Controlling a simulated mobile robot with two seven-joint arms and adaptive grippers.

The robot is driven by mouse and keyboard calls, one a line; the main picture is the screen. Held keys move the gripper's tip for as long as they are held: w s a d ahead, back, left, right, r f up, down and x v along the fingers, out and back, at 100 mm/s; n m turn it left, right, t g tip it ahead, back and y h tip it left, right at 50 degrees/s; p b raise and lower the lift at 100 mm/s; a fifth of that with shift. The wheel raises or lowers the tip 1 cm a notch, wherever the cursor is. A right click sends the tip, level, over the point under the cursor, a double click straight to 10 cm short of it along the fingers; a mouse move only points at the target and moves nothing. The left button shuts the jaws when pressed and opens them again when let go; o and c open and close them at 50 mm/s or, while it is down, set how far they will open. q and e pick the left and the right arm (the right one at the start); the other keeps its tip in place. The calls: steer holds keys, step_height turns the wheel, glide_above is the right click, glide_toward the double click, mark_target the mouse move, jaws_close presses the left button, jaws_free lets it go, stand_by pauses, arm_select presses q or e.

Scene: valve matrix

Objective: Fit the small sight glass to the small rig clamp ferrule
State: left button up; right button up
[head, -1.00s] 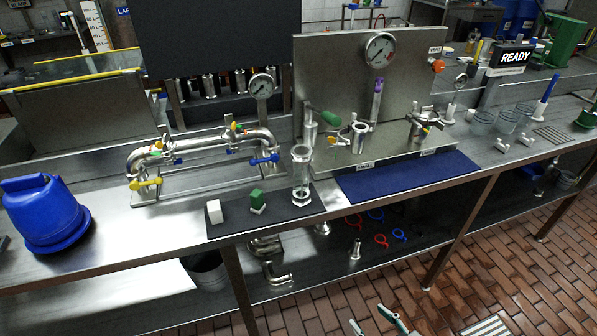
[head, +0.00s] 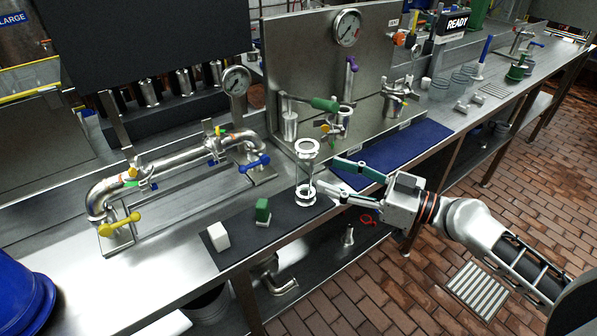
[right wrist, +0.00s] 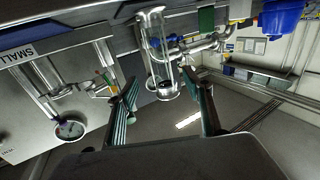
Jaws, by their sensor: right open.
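The small sight glass (head: 307,172), a clear cylinder with metal end rings, stands upright on the dark mat near the bench edge. My right gripper (head: 328,174) is open, with its green-padded fingers pointing left just right of the glass. In the right wrist view the glass (right wrist: 154,40) shows beyond the gap between the open fingers (right wrist: 160,88), with nothing clearly held. The rig panel (head: 365,75) stands behind, with metal clamp fittings (head: 335,125) on it. I cannot clearly make out the ferrule. My left gripper is out of view.
A blue mat (head: 415,140) lies clear to the right. A bent pipe assembly (head: 170,165) stands left.

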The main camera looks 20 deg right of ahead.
mark_target(309, 168)
steer(key=p+x, duration=0.4)
steer(key=x, duration=0.2)
steer(key=shift+a, duration=0.35)
steer(key=shift+w+a+f, duration=0.15)
steer(key=shift+w+a, duration=0.2)
jaws_close()
